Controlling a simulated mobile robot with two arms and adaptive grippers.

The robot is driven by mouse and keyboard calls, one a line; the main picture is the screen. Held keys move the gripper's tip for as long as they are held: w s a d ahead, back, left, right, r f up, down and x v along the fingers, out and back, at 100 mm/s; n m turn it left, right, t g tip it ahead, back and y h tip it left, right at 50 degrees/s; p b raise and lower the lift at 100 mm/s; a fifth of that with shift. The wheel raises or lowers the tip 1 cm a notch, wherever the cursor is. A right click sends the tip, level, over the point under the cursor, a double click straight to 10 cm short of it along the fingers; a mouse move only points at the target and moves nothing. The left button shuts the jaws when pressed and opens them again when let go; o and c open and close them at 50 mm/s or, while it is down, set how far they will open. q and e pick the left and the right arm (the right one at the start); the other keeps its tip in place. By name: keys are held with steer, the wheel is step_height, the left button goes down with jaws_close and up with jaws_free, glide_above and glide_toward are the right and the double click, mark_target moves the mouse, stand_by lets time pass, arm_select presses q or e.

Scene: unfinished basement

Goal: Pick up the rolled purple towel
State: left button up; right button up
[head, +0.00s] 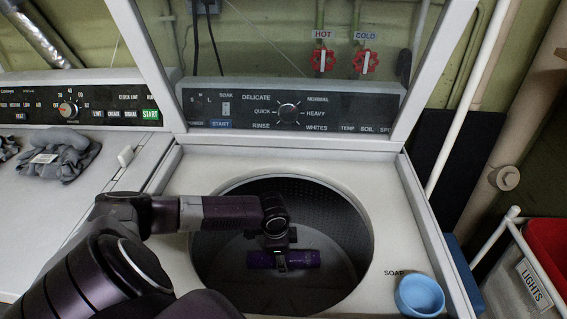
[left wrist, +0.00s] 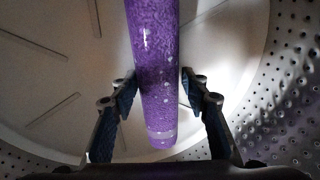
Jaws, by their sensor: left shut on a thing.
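The rolled purple towel (head: 301,258) lies across inside the drum of the open top-load washer (head: 384,187). In the left wrist view the towel (left wrist: 153,60) runs from the top edge down between my fingers. My left gripper (head: 281,262) reaches down into the drum, and its two fingers sit on either side of the roll. In the left wrist view the left gripper (left wrist: 157,92) is shut on the towel near its lower end. My right gripper is not in view.
The washer's round rim surrounds my left arm. A blue soap bowl (head: 420,296) sits at the washer's front right corner. A grey cloth (head: 62,155) lies on the machine at left. A basket marked LIGHTS (head: 533,284) stands at right.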

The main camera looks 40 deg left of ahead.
arm_select(q)
steer(key=c, duration=0.3)
steer(key=shift+r, duration=0.15)
step_height(320, 180, up, 20)
steer(key=p, duration=0.1)
stand_by(0.3)
steer(key=o, duration=0.7)
steer(key=c, duration=0.4)
